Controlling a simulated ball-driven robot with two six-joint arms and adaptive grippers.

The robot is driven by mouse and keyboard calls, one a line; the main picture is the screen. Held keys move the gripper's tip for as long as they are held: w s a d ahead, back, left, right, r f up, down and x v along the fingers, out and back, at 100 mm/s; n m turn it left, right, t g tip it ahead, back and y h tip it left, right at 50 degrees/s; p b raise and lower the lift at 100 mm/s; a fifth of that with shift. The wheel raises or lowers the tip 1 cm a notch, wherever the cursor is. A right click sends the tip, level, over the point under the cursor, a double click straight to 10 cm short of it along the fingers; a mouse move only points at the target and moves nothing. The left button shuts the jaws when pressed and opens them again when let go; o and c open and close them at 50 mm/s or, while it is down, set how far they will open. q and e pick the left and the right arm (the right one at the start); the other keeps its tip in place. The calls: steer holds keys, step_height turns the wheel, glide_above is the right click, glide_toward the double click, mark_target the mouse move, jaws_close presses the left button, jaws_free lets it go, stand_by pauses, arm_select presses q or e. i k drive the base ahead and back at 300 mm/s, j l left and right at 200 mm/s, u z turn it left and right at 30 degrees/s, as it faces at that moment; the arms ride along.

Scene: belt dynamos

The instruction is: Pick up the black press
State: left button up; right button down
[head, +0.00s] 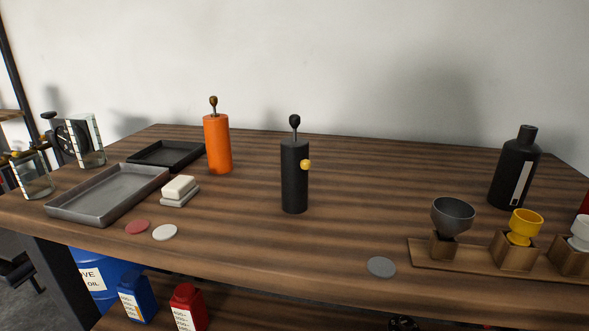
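The black press (294,182) stands upright near the middle of the wooden table (345,240). It is a dark cylinder with a dark knob on a thin stem at its top. A small yellow ball (306,165) shows at its right side. A similar orange press (217,145) stands upright behind it to the left, apart from it. Neither of my grippers shows in the head view, so nothing is seen touching the black press.
A grey tray (62,208), a black tray (142,158) and a soap-like white block (179,187) lie left. Flat discs (381,267) lie near the front edge. A wooden rack of cups (470,263) and a black bottle (514,170) stand right. Table around the press is clear.

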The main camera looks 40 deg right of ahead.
mark_target(296, 163)
steer(key=i+j+z, duration=0.25)
steer(key=z, duration=0.15)
steer(key=i+j+z, duration=0.2)
steer(key=j+z, duration=0.2)
steer(key=z, duration=0.85)
steer(key=k, duration=0.45)
